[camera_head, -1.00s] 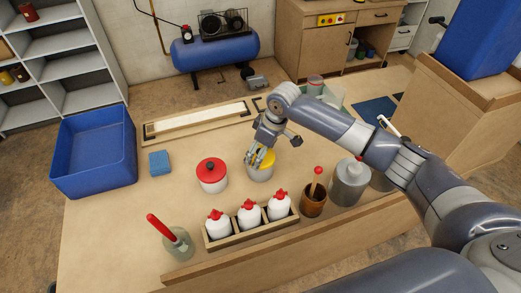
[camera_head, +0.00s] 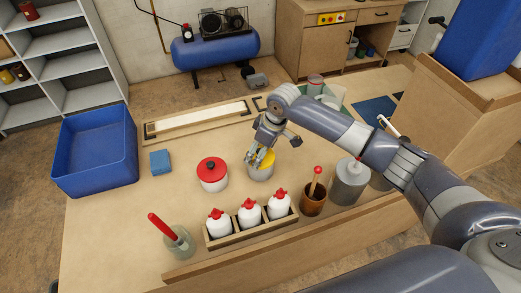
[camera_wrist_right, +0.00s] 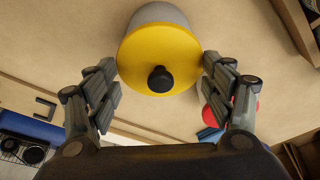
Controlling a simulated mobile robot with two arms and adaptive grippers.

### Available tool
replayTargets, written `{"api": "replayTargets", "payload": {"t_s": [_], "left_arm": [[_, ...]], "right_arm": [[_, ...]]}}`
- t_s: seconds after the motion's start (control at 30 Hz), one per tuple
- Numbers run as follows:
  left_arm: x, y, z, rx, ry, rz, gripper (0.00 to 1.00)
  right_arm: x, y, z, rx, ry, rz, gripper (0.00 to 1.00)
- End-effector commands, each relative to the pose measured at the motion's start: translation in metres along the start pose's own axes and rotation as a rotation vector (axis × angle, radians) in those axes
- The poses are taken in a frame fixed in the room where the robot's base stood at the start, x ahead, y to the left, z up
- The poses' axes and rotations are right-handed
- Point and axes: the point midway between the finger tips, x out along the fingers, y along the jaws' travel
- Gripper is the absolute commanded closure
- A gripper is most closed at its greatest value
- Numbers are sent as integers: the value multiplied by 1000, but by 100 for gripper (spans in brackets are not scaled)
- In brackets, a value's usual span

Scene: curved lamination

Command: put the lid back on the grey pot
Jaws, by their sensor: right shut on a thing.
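The grey pot (camera_head: 261,175) stands on the workbench right of the red-lidded pot, and its body also shows behind the lid in the wrist view (camera_wrist_right: 158,14). The yellow lid (camera_head: 268,160) is at the pot's top; in the wrist view the lid (camera_wrist_right: 150,48) has a black knob facing the camera. Whether the lid's rim rests fully on the pot is hard to tell. My left gripper is not in view.
A pot with a red lid (camera_head: 212,173) stands close on the left. A wooden rack (camera_head: 238,238) of white bottles is in front, with a brown cup (camera_head: 313,200) and a grey container (camera_head: 349,184) to the right. A blue sponge (camera_head: 160,162) and blue bin (camera_head: 94,153) are left.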

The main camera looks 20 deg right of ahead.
Motion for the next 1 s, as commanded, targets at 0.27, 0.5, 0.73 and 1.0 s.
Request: {"api": "replayTargets", "payload": {"t_s": [0.27, 0.5, 0.73, 1.0], "left_arm": [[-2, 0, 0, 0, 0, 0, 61], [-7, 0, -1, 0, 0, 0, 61], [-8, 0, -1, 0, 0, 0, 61], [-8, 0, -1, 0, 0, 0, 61]], "right_arm": [[0, 0, 0, 1, 0, 0, 38], [0, 0, 0, 2, -1, -1, 38], [1, 0, 1, 1, 0, 0, 38], [1, 0, 1, 1, 0, 0, 18]]}}
